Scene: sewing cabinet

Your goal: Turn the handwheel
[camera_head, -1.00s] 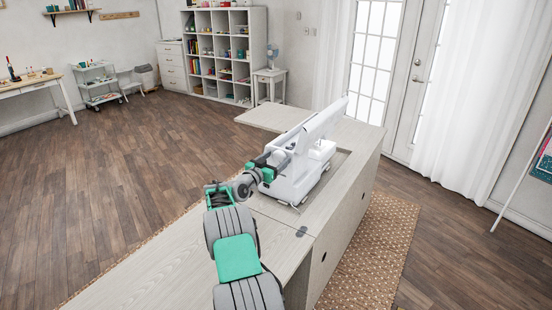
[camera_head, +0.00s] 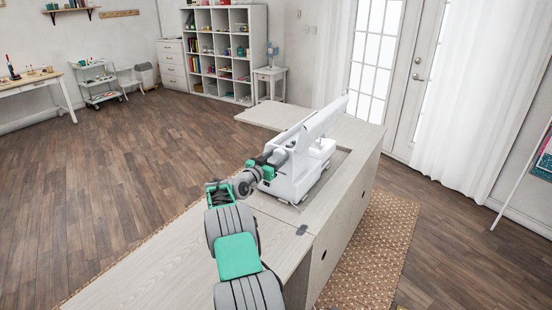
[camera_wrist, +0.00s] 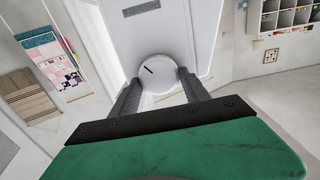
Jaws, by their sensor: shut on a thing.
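The white sewing machine (camera_head: 298,168) stands in the cutout of the pale wooden cabinet. Its round white handwheel (camera_wrist: 158,72), with a short dark mark on its face, shows in the wrist view on the end of the machine's body. My gripper (camera_wrist: 155,84) has one dark finger on each side of the handwheel and is shut on it. The dark mark slants down to the right. In the head view my gripper (camera_head: 270,161) is at the near end of the machine, and the handwheel is small and partly hidden there.
The cabinet top (camera_head: 180,262) is bare on the near side, under my arm. A patterned rug (camera_head: 375,255) lies along the cabinet's right side. A cube shelf (camera_head: 222,55) and a glazed door (camera_head: 375,60) stand well behind. The wooden floor at left is open.

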